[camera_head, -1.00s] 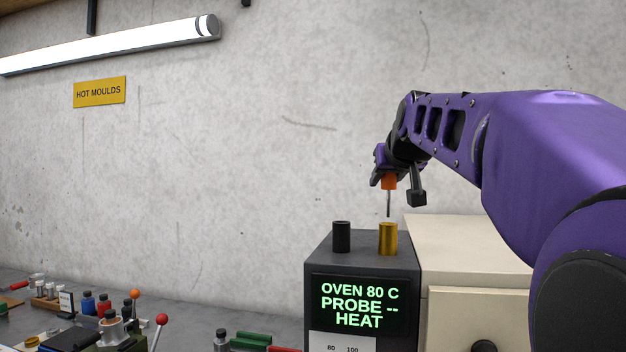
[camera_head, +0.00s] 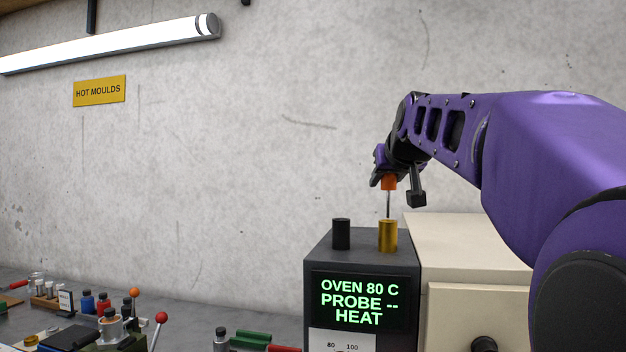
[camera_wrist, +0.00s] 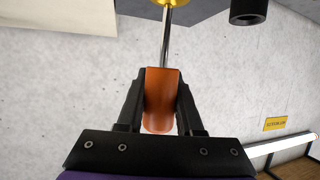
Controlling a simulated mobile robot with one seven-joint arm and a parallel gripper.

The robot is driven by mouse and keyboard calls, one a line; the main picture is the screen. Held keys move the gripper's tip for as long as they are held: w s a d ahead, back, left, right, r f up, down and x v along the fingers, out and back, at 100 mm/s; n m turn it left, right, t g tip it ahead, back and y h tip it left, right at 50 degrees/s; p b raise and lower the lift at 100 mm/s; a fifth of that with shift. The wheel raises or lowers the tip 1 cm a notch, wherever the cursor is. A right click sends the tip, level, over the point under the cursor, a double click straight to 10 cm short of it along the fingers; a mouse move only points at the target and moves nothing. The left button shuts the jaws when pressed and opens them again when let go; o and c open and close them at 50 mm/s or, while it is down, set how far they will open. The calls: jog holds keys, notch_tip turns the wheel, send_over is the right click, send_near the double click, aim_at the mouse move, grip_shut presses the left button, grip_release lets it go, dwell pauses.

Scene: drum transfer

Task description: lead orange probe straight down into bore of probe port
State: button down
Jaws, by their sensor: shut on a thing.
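The orange probe has an orange handle (camera_head: 389,183) and a thin metal rod (camera_head: 388,204) pointing down. My gripper (camera_head: 383,180) is shut on the handle, which shows between both fingers in the wrist view (camera_wrist: 161,100). The probe port is a gold upright cylinder (camera_head: 388,238) on top of the dark oven box. The rod looks upright above it, its lower end at the port's top rim. In the wrist view the rod meets the gold port (camera_wrist: 172,2) at the top edge. The bore is hidden, so I cannot tell whether the tip is inside.
A black cylinder (camera_head: 341,234) stands left of the port on the oven box (camera_head: 318,262). Its display (camera_head: 359,303) reads OVEN 80 C, PROBE --, HEAT. A cream cabinet (camera_head: 465,250) stands to the right. Bottles and red- and orange-topped levers crowd the bench at left.

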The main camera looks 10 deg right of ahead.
aim_at(388, 205)
jog(key=shift+f+b, duration=2.55)
jog(key=shift+f, duration=0.35)
dwell(0.9)
grip_release()
dwell(0.4)
notch_tip(388, 205, up, 8)
jog(key=p, duration=0.6)
jog(key=shift+f+p, duration=0.2)
jog(key=shift+p, duration=0.1)
jog(key=shift+a, duration=0.1)
dwell(0.4)
